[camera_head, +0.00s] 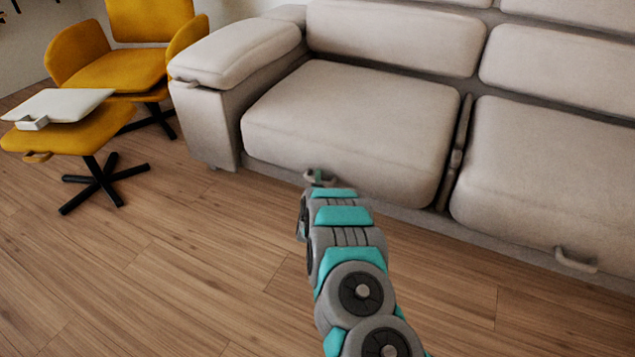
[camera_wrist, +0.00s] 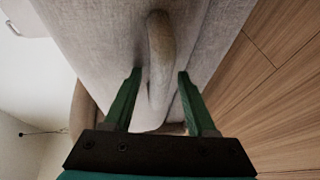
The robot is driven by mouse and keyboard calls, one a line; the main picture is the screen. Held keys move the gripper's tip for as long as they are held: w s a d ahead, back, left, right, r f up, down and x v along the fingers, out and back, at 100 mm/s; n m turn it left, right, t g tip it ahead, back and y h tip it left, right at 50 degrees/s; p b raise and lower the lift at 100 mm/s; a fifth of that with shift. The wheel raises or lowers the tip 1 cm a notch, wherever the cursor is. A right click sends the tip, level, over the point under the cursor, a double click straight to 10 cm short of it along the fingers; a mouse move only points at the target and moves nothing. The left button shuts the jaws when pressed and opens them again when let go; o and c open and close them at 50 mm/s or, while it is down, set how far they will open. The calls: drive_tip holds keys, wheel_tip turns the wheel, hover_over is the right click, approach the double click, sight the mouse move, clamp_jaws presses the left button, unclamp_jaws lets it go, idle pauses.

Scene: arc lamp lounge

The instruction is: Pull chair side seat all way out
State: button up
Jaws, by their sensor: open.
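The chair side seat (camera_head: 350,120) is the light beige sofa cushion on the left, next to the armrest and nearest the yellow chair. A pale curved handle is on its front, mostly covered by my gripper (camera_head: 319,178) in the head view. In the wrist view the handle (camera_wrist: 161,40) runs between the two green fingers of my gripper (camera_wrist: 160,73). The fingers are apart, one on each side of the handle, with gaps visible. I cannot tell how far the seat stands out from the sofa.
The other sofa seat (camera_head: 555,180) is on the right, with its own handle (camera_head: 575,261). A yellow armchair (camera_head: 115,68) and a yellow footstool (camera_head: 75,135) bearing a white tray (camera_head: 62,104) stand at the left. The wooden floor (camera_head: 150,270) before the sofa is clear.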

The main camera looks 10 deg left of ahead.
clamp_jaws()
idle(0.3)
idle(1.1)
